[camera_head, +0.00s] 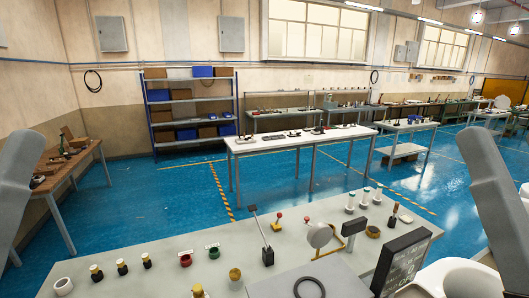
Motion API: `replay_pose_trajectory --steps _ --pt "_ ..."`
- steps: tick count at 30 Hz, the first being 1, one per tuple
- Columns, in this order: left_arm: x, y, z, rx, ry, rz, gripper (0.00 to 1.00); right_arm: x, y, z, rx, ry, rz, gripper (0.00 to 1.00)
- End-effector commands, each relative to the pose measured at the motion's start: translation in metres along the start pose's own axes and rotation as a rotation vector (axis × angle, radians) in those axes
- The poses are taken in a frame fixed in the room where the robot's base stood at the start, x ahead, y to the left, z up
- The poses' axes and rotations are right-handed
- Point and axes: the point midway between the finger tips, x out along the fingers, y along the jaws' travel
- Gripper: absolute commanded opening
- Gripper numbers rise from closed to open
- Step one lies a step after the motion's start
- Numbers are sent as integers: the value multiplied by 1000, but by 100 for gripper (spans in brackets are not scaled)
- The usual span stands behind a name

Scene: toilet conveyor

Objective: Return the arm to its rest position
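Grey links of my two arms rise at the left and right edges of the head view. No gripper fingers show on either arm, so both grippers are out of view. I cannot see whether either one holds anything.
A grey workbench (130,262) lies in front, with several knobs, a lever (261,236), a dark panel (403,261) and a black ring (309,288). White curved ceramic (462,278) is at lower right. A wooden table (70,166) stands left. Blue floor (185,207) lies open beyond the bench.

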Motion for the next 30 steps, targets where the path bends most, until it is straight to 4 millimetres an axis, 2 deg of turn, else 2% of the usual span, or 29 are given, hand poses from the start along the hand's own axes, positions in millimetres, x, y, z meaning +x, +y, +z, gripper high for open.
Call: replay_pose_trajectory --steps 1,9,13,16,22,23,27,30 --pt "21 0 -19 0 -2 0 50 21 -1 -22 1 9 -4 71" --pt "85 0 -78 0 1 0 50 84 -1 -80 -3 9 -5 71" --pt "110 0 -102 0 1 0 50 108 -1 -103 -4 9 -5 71" --pt "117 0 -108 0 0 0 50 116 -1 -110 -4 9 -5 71" --pt "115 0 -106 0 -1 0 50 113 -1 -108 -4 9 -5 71" --pt "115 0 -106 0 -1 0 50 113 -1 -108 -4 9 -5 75" --pt "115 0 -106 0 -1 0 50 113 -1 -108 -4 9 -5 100" --pt "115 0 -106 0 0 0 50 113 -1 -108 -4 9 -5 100"
